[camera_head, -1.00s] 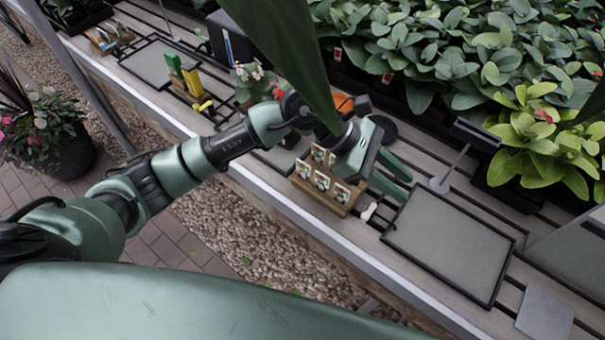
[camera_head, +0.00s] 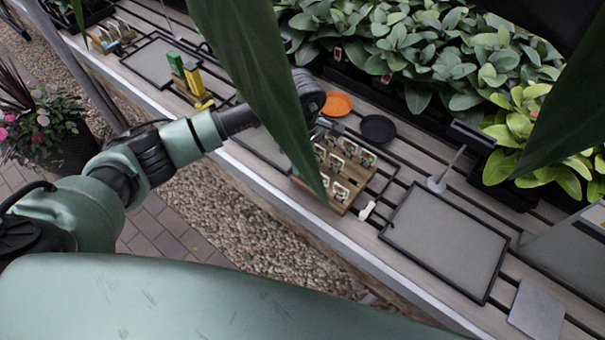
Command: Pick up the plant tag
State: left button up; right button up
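Several small white cards with red and green pictures, which look like plant tags (camera_head: 341,190), stand in rows in a wooden holder (camera_head: 329,200) on the slatted bench. A small white piece (camera_head: 367,210) lies just right of the holder; I cannot tell whether it is a tag. My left arm comes in from the left, and its dark wrist is above and behind the holder. My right gripper is not in view.
Large dark leaves (camera_head: 262,80) hang close to the camera and hide part of the bench. An orange dish (camera_head: 336,104) and a black dish (camera_head: 378,129) lie behind the holder. A framed grey tray (camera_head: 446,240) is at right. Potted plants (camera_head: 440,60) line the back.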

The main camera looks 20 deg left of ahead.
pick_arm(q)
jog(key=shift+f, duration=0.65)
grip_shut()
jog(key=shift+r, duration=0.15)
